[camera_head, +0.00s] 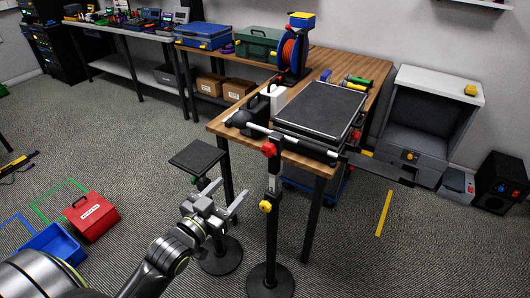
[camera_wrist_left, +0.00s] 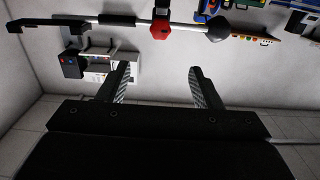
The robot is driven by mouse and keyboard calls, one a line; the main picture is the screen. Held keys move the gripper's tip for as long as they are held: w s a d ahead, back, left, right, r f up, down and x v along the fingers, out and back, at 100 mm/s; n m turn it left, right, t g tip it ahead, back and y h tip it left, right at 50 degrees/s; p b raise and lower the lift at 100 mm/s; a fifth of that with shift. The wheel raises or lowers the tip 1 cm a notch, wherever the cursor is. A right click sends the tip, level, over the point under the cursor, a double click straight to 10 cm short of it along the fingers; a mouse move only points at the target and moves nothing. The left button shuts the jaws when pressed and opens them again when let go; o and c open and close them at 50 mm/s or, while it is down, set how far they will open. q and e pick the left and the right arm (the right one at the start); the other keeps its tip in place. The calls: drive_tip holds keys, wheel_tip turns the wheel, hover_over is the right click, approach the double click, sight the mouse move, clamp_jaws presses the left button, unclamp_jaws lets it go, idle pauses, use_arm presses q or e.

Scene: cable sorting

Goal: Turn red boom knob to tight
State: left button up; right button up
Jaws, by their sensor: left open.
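The red boom knob (camera_head: 269,149) sits on the dark stand (camera_head: 271,230), where the boom (camera_head: 300,143) crosses its top. The red knob also shows in the left wrist view (camera_wrist_left: 161,27), at the top, beyond the fingers. Whether it is tight cannot be told. The boom runs from a dark ball (camera_head: 240,118) over the table to a dark end piece at right. My left gripper (camera_head: 232,195) is open and empty, left of the stand and lower than the red knob, apart from it. My right gripper is not in view.
A yellow knob (camera_head: 265,206) sits lower on the stand. A small black-topped stool (camera_head: 197,157) stands behind my left gripper. The wooden table (camera_head: 225,124) with a black-topped case (camera_head: 322,105) is behind the boom. A red toolbox (camera_head: 91,216) lies on the floor at left.

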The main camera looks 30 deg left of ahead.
sight(266, 151)
use_arm(q)
drive_tip(key=w, duration=0.5)
drive_tip(key=w+d+p, duration=0.1)
drive_tip(key=w, duration=0.5)
drive_tip(key=w+p, duration=0.1)
drive_tip(key=w, duration=0.5)
drive_tip(key=shift+w+d, duration=0.1)
drive_tip(key=shift+d, duration=0.05)
drive_tip(key=c, duration=1)
